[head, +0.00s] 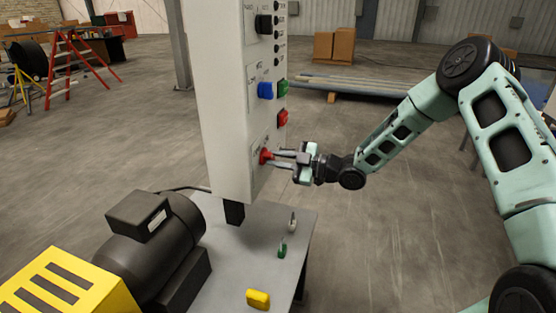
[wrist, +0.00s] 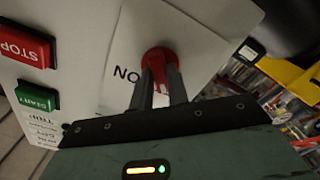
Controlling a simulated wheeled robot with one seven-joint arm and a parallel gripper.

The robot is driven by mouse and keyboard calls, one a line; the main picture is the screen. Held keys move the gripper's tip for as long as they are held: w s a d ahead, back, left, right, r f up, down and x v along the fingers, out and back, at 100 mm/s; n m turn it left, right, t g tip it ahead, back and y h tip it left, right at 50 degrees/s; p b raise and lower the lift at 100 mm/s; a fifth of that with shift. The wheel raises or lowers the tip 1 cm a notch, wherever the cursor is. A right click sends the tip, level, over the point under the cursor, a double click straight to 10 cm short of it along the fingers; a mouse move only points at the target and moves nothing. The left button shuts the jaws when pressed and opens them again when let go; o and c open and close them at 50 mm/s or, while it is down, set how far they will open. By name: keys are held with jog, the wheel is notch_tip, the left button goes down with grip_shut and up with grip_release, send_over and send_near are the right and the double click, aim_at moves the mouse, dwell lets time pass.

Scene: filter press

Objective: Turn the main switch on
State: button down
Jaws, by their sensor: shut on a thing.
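The main switch is a red rotary knob (head: 265,156) low on the front of the grey control cabinet (head: 228,90). In the wrist view the red knob (wrist: 158,62) sits on a pale plate, with letters reading "NO" upside down beside it. My gripper (head: 273,156) reaches the knob from the right in the head view. In the wrist view its two fingers (wrist: 160,85) are shut on the knob's grip, one on each side. The fingers hide part of the grip, so its exact angle is hard to tell.
Above the knob are a red button (head: 283,118), a green button (head: 282,88), a blue switch (head: 265,90) and a black switch (head: 264,24).

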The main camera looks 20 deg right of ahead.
jog(key=m, duration=0.8)
jog(key=shift+m+p, duration=0.3)
jog(key=m+p, duration=0.1)
jog(key=m, duration=0.3)
jog(key=shift+m, duration=0.3)
jog(key=shift+m+p, duration=0.55)
jog(key=shift+m, duration=1.25)
jog(key=c, duration=1.4)
grip_release()
jog(key=shift+o, duration=0.2)
jog(key=b+v, duration=0.3)
jog(key=v, duration=1.4)
jog(key=shift+s+d, duration=0.15)
jog(key=shift+s, duration=0.05)
